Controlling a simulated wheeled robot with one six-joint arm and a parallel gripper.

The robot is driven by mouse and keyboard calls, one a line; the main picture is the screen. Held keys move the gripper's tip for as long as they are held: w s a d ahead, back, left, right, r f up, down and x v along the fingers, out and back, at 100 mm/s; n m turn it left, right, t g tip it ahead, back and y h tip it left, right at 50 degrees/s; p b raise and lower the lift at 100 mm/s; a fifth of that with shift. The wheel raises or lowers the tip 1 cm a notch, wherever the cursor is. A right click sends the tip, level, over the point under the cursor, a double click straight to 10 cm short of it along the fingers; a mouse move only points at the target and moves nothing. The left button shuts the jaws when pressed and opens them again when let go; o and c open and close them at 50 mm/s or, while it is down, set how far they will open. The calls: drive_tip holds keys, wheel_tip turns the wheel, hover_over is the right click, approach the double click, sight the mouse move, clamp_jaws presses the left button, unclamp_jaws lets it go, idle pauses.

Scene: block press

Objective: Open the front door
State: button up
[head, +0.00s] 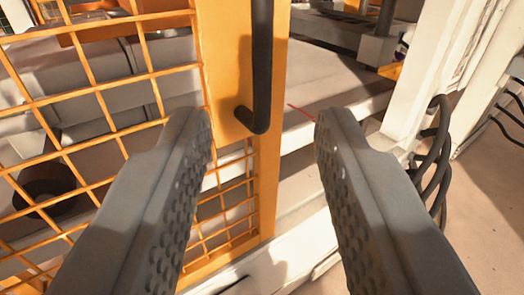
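The front door is an orange frame with a wire grid (243,185) on the left and middle of the head view. A dark vertical bar handle (262,70) is fixed to the door's right edge post; its lower end bends back to the door. Its upper end is out of view. My gripper (262,128) is open, with its two grey textured fingers spread wide. In the picture the lower end of the handle appears between the fingertips. No contact with the handle shows, and I cannot tell how far the fingertips are from it.
White machine frame posts (435,75) stand to the right of the door. Dark cables (437,160) hang beside them. A white sill (275,268) runs under the door. Grey machine parts lie behind the grid. Bare floor (490,215) is clear at the lower right.

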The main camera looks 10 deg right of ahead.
drive_tip(key=shift+v, duration=1.05)
drive_tip(key=s+a+f+n+y, duration=0.1)
drive_tip(key=s+a, duration=0.5)
drive_tip(key=s, duration=0.4)
drive_tip(key=s+a+f+n+y, duration=0.1)
drive_tip(key=s+a+y, duration=0.1)
drive_tip(key=s+a, duration=0.5)
drive_tip(key=s+a+f+y, duration=0.1)
drive_tip(key=s+a, duration=0.6)
drive_tip(key=s, duration=0.7)
drive_tip(key=shift+s+a+n, duration=0.2)
drive_tip(key=shift+s+n, duration=0.1)
drive_tip(key=shift+n, duration=0.1)
drive_tip(key=shift+d, duration=0.1)
